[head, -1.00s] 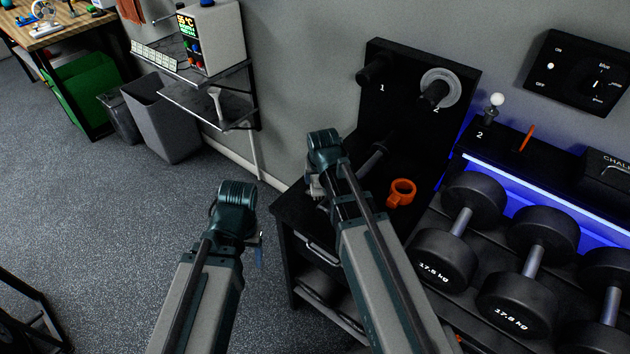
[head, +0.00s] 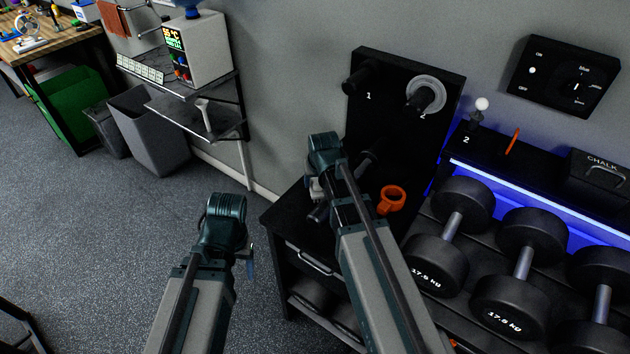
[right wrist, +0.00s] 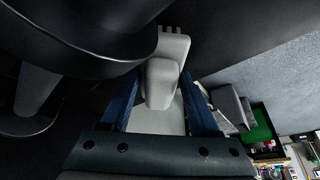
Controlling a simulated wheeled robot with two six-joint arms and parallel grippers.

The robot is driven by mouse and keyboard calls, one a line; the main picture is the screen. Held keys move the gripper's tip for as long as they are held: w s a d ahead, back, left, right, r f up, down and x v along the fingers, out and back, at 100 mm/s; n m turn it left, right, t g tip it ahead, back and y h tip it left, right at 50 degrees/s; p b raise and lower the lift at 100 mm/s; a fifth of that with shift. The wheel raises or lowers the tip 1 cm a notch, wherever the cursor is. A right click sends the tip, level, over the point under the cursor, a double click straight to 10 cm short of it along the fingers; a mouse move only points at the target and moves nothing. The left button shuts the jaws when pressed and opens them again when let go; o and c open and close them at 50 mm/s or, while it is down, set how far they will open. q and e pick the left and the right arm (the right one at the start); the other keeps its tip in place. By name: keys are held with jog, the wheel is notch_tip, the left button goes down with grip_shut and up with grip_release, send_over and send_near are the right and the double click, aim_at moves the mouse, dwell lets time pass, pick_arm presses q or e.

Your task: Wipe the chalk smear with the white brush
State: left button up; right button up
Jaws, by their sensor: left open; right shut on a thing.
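My right gripper (head: 316,188) hangs over the black bench top in the head view, partly hidden by its own wrist. In the right wrist view its blue fingers (right wrist: 160,92) are shut on a pale, whitish thing that looks like the white brush (right wrist: 166,82); its notched end points away from the gripper. Whether it touches the bench I cannot tell. My left gripper (head: 249,262) is open and empty over the floor, left of the bench, mostly hidden by its arm. I cannot make out the chalk smear in either view.
The black bench (head: 275,222) carries an orange ring-shaped thing (head: 391,199) right of my right gripper and a peg board (head: 388,92) behind. Dumbbells (head: 440,262) fill the rack at right. A wall shelf (head: 160,106) and grey bin (head: 150,140) stand left.

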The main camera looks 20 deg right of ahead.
aim_at(312, 192)
jog(key=shift+s+d+f, duration=0.1)
jog(key=shift+s+d, duration=0.1)
jog(key=shift+s, duration=0.2)
jog(key=shift+c, duration=0.6)
jog(key=shift+s+a, duration=0.55)
jog(key=shift+a, duration=0.15)
jog(key=shift+s+a, duration=0.5)
jog(key=shift+a, duration=0.2)
jog(key=shift+s+a, duration=1.15)
jog(key=shift+a, duration=0.25)
jog(key=shift+s+a, duration=0.1)
jog(key=shift+s+a, duration=0.5)
jog(key=shift+a, duration=0.15)
jog(key=shift+s+a, duration=0.45)
jog(key=shift+a, duration=0.2)
